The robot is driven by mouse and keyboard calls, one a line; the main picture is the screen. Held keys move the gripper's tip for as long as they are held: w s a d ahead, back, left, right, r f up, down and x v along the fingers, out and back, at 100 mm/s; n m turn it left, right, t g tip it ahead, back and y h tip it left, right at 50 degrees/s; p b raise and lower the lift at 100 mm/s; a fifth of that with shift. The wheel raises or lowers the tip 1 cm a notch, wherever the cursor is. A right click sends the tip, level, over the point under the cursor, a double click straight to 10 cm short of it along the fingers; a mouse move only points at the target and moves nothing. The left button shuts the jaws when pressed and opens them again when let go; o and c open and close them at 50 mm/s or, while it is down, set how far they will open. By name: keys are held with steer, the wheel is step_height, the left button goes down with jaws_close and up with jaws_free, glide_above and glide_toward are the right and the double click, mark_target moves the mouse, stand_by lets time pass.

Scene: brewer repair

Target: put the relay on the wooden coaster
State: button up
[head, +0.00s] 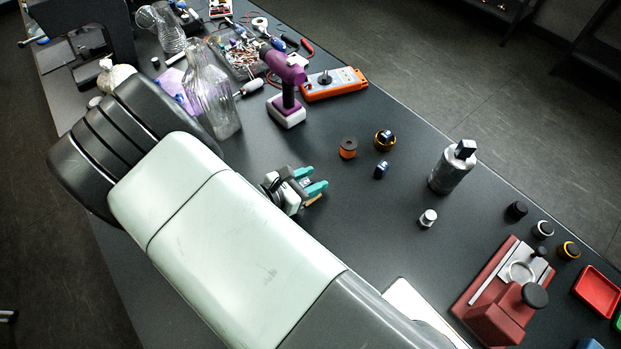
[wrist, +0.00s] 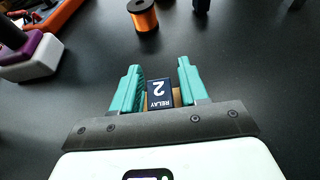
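The relay (wrist: 160,94) is a dark blue block with the white marking "RELAY 2", in the wrist view between the two teal fingers of my gripper (wrist: 159,68). The fingers stand apart, with narrow gaps at the relay's sides, so they do not look closed on it. A brown wooden edge, apparently the wooden coaster (wrist: 177,97), shows beside and below the relay; most of it is hidden. In the head view my gripper (head: 317,179) is low over the middle of the table, with a bit of the wood (head: 312,201) showing beside a finger. The relay cannot be made out there.
An orange spool (head: 348,148), a small dark blue part (head: 381,170) and a round dark-and-yellow part (head: 385,140) stand right of my gripper. A purple tool (head: 287,80) and a clear bottle (head: 212,95) stand behind. A grey cylinder (head: 452,168) and red fixture (head: 505,295) are farther right.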

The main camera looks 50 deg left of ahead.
mark_target(303, 184)
steer(key=shift+o, duration=0.6)
steer(key=shift+r, duration=0.1)
steer(key=shift+s+r, duration=0.15)
steer(key=shift+s, duration=0.05)
steer(key=v, duration=0.7)
